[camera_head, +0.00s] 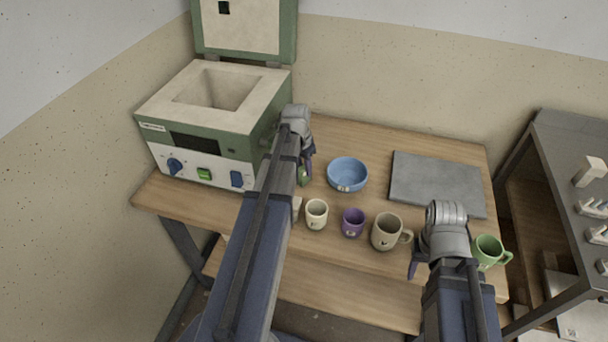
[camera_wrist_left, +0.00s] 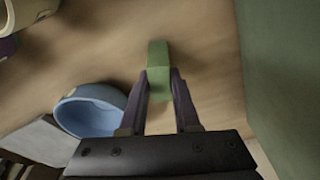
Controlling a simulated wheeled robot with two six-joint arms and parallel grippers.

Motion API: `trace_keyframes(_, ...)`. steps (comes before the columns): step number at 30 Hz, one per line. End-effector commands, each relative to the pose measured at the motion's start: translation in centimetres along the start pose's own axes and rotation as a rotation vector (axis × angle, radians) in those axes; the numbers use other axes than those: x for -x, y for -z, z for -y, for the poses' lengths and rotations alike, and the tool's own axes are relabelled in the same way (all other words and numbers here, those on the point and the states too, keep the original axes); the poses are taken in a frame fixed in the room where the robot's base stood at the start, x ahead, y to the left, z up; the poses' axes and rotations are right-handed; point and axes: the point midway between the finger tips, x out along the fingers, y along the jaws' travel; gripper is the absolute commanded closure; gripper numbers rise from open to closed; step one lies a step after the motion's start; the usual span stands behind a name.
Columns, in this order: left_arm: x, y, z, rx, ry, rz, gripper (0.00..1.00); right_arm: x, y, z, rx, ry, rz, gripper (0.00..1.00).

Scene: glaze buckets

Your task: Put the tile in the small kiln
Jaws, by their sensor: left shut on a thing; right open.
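The small kiln (camera_head: 215,120) stands at the left of the table with its lid (camera_head: 243,28) raised and its square chamber (camera_head: 215,90) open and looking empty. My left gripper (camera_wrist_left: 160,85) is shut on the green tile (camera_wrist_left: 159,58), in front of and close to the kiln's right side. In the head view the tile (camera_head: 303,176) shows only partly beside the left gripper (camera_head: 306,165); my arm hides the rest. My right gripper (camera_head: 428,262) is open and empty, between the beige mug (camera_head: 386,232) and the green mug (camera_head: 488,251).
A blue bowl (camera_head: 347,174) stands right of the left gripper. A cream cup (camera_head: 316,214) and a purple cup (camera_head: 353,222) stand along the front of the wooden table (camera_head: 370,138). A grey slab (camera_head: 437,182) lies at the right. A dark shelf unit (camera_head: 580,145) stands beyond it.

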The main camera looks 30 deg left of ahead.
Motion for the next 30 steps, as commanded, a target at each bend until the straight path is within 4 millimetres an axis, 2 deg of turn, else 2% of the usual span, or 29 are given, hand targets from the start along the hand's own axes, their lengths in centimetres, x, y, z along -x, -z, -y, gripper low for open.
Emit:
trace_keyframes(11,0.1,0.0,0.0,0.000,0.000,0.000,1.00,0.1,0.0,0.0,0.000,0.000,0.000,0.50)
trace_keyframes(17,1.0,0.2,0.0,0.000,0.000,0.000,1.00,1.0,-0.1,-0.1,0.000,0.000,0.000,0.50)
trace_keyframes(23,3.3,0.5,0.0,0.000,0.000,0.000,1.00,3.4,-0.2,-0.3,0.000,0.000,0.000,0.50)
trace_keyframes(30,7.1,1.1,0.0,0.000,0.000,0.000,1.00,7.2,-0.4,-0.7,0.000,0.000,0.000,0.50)
